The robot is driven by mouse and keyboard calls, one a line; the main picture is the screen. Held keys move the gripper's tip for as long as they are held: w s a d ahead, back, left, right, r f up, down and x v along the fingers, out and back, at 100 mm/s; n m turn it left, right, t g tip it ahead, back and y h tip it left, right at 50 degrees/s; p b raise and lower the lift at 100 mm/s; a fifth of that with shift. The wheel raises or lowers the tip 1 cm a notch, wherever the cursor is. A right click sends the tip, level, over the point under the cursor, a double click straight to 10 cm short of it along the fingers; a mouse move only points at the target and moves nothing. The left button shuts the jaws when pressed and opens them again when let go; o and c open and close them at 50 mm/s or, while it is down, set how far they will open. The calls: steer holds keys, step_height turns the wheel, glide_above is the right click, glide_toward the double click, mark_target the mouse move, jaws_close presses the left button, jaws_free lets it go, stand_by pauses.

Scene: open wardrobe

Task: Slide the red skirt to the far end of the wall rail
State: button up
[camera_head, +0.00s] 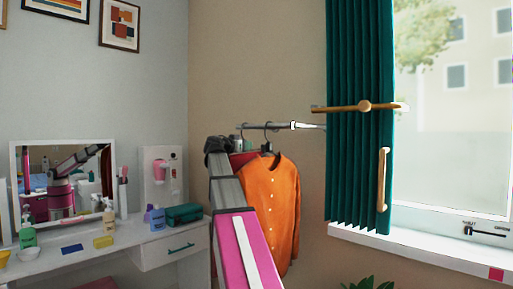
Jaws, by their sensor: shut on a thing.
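The wall rail (277,126) is a thin grey bar sticking out from the beige wall, with a white piece partway along it. A small patch of dark red cloth, the red skirt (241,158), shows between my arm and an orange shirt; most of it is hidden. My gripper (218,146) is the dark end of my arm, at the left end of the rail beside the red cloth. It is shut on the skirt, but its fingertips are hard to make out.
The orange shirt (271,205) hangs from the rail right of the skirt. A green curtain (357,75) with a wooden rod (340,108) is at the right. A white dressing table (150,252) with a mirror and bottles stands at the left.

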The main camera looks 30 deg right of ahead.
steer(key=o, duration=0.9)
steer(key=shift+a, duration=0.1)
steer(key=v, duration=1)
steer(key=shift+s+a, duration=0.2)
steer(key=shift+a, duration=0.05)
